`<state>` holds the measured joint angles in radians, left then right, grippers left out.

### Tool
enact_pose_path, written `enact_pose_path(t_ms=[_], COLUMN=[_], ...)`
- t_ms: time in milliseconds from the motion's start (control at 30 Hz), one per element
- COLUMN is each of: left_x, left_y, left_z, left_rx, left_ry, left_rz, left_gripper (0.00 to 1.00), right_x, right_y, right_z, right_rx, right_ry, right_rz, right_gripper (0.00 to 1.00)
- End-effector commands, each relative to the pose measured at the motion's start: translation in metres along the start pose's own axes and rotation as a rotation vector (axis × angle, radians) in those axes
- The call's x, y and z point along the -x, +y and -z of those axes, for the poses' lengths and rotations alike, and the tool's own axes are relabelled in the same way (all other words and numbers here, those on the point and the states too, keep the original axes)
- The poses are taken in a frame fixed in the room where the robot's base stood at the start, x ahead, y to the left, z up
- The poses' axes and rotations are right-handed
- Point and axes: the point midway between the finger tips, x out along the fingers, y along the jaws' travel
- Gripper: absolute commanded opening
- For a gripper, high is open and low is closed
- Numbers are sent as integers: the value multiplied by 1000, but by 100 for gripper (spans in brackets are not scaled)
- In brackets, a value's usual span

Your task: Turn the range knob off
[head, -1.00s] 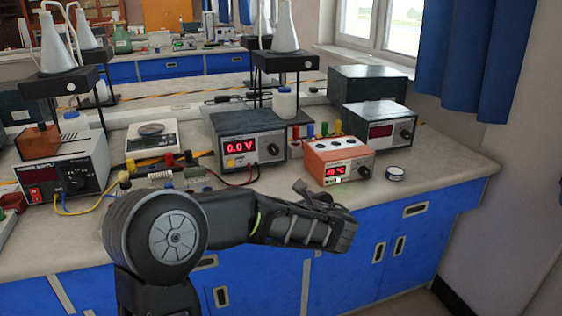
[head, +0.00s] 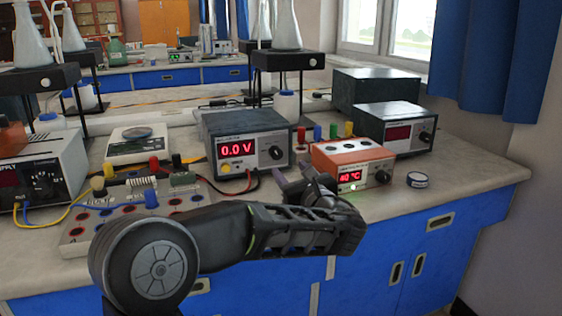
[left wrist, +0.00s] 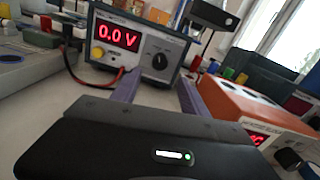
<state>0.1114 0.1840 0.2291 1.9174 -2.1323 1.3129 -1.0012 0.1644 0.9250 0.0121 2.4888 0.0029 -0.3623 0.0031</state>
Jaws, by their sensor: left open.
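The meter (head: 240,148) is a grey box with a red display reading 0.0 V, standing on the bench. Its dark round knob (head: 276,153) is on the right of its front panel; I take this as the range knob. In the left wrist view the knob (left wrist: 160,61) shows straight ahead, its pointer hard to read. My left gripper (head: 298,180) is in front of the meter, slightly right of and below the knob in the head view. Its two fingers (left wrist: 158,91) are apart and empty, with a visible gap from the knob. My right gripper is out of view.
An orange heater box (head: 350,164) stands close to the right of my left gripper. A power supply (head: 42,172) and a circuit board (head: 100,231) with leads are to the left. A small round tin (head: 417,180) lies to the right.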

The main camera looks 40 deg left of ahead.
Motion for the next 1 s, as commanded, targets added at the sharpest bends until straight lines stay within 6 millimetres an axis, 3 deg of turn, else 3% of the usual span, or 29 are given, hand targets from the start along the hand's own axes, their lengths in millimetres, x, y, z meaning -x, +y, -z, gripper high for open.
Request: enact_pose_path(t_ms=[167,600,1000], left_x=[-10,-71,-78], left_y=[1,1,0], left_z=[1,2,1], left_rx=[0,0,0], left_ry=[1,2,1], left_rz=[-3,-2,0], left_gripper=[52,52,50], right_x=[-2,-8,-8], right_y=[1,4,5], right_z=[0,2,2], right_rx=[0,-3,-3], right_ry=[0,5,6], right_rz=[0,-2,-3], right_gripper=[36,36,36])
